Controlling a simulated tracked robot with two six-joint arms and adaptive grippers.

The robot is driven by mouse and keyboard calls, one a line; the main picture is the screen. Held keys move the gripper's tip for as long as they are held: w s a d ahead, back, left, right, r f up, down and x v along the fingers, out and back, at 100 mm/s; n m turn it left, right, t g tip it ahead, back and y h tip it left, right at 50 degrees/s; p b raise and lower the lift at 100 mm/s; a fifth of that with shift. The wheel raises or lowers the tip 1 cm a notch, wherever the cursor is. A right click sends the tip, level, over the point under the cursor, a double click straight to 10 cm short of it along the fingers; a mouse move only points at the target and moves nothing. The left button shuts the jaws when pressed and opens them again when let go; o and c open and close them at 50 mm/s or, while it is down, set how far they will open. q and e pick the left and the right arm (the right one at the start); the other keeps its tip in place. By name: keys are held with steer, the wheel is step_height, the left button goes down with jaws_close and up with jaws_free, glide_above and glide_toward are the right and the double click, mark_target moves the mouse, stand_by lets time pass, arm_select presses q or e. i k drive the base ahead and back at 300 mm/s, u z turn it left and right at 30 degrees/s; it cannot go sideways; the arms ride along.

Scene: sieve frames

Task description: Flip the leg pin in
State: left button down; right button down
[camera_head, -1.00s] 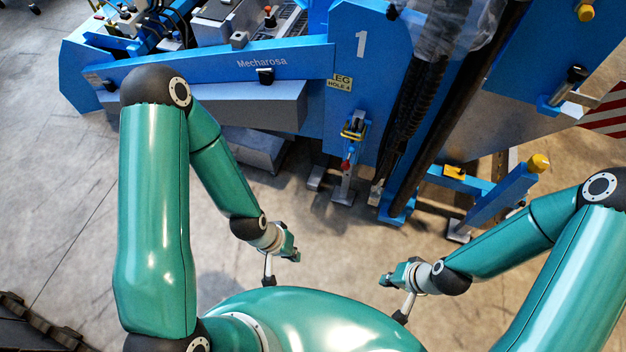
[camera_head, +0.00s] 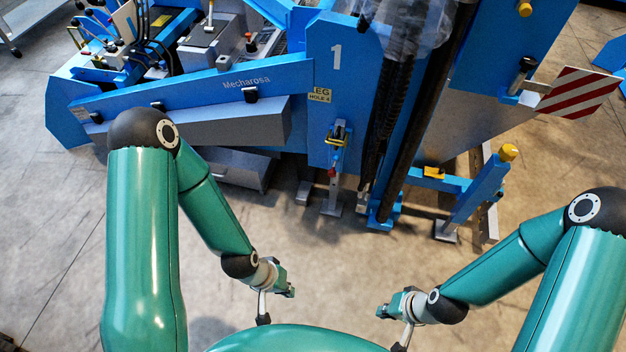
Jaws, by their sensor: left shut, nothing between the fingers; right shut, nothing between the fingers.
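The blue machine (camera_head: 334,83) marked "1" stands ahead of me. A label reading "EG HOLE 4" (camera_head: 320,94) is on its front panel, its left end hard to read. Below the label is a yellow-handled fitting (camera_head: 337,139), which looks like the leg pin; its exact pose is too small to tell. A grey support leg (camera_head: 332,192) with a red bit stands beneath it on the floor. My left gripper (camera_head: 291,292) is shut and empty, nearer to me than the leg. My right gripper (camera_head: 382,311) is shut and empty, also well short of the machine.
Dark hoses and a mast (camera_head: 410,130) stand right of the pin. A blue post with a yellow cap (camera_head: 480,195) and a red-white striped board (camera_head: 580,92) are further right. Bare concrete floor (camera_head: 320,250) lies between my grippers and the machine.

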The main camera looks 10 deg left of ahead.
mark_target(331, 173)
steer(key=z, duration=0.25)
steer(key=i, duration=0.95)
steer(key=u, duration=0.25)
